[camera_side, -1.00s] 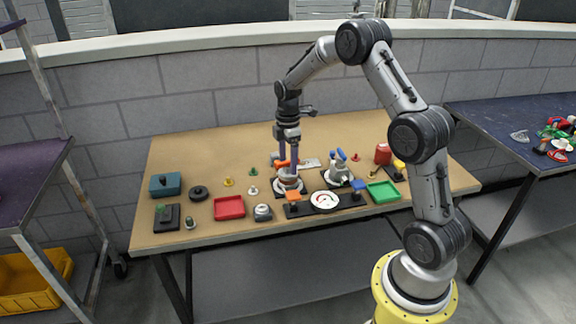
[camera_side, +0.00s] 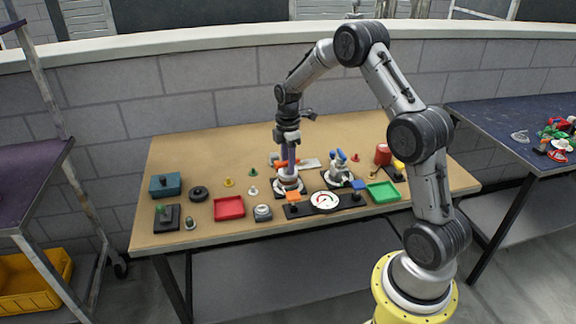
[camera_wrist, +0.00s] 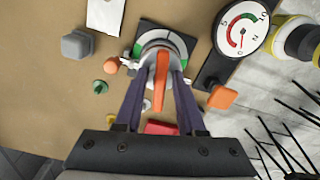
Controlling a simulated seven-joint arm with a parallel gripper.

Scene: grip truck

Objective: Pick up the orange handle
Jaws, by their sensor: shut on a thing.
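The orange handle (camera_wrist: 161,82) is a long narrow lever on a round grey and white valve (camera_wrist: 160,42) with green marks and a dark square base. In the wrist view it stands between the two purple fingers of my gripper (camera_wrist: 160,80), and the jaws are shut on it. In the side view my gripper (camera_side: 290,167) points straight down over this valve (camera_side: 289,185). An orange part (camera_side: 281,163) shows beside the fingers there. The fingers hide some of the handle, and I cannot tell if it is separate from the valve.
A similar valve with a blue handle (camera_side: 341,156) stands close on the right. In front is a black panel with a round gauge (camera_side: 325,201), an orange knob (camera_side: 293,197) and a blue knob (camera_side: 358,186). A red tray (camera_side: 229,208) and green tray (camera_side: 383,192) lie nearby.

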